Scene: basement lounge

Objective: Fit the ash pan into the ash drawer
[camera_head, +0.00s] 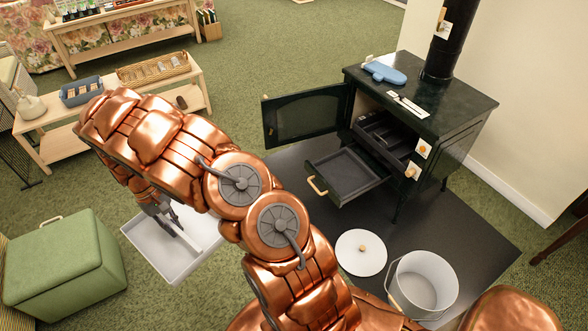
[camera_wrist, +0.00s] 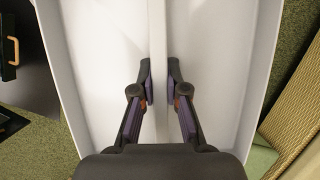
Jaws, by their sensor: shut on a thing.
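The ash pan (camera_head: 150,243) is a shallow, pale grey-white tray at lower left in the head view, between the green box and the dark floor plate. My gripper (camera_head: 172,220) reaches down into it. In the wrist view my gripper (camera_wrist: 159,92) is shut on the upright bar along the middle of the pan (camera_wrist: 100,50), one pad on each side. I cannot tell how high the pan is above the carpet.
The dark green stove (camera_head: 445,115) stands on a dark floor plate (camera_head: 450,225), its glazed door (camera_head: 307,117) swung open above the drawer. A white lid (camera_head: 362,252) and bucket (camera_head: 422,285) stand in front. A green box (camera_head: 65,262) and low bench (camera_head: 55,112) are left.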

